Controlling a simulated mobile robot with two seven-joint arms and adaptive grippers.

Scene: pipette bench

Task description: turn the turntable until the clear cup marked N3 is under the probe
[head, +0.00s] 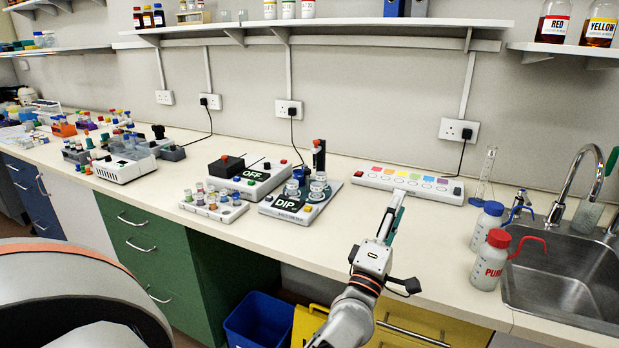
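The DIP unit (268,209) stands on the bench left of centre, with a dark upright post (319,158) with a red top at its back. Small clear cups (316,190) with pale labels sit in a cluster on it, and the turntable beneath them is mostly hidden. The markings are too small to read, so I cannot tell which cup is N3 or which is under the probe.
An OFF box (252,178) stands behind the DIP unit, and a rack of small vials (213,205) stands left of it. A strip with coloured spots (408,182) lies behind my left gripper. Wash bottles (490,262) and a sink (570,285) are at the right.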

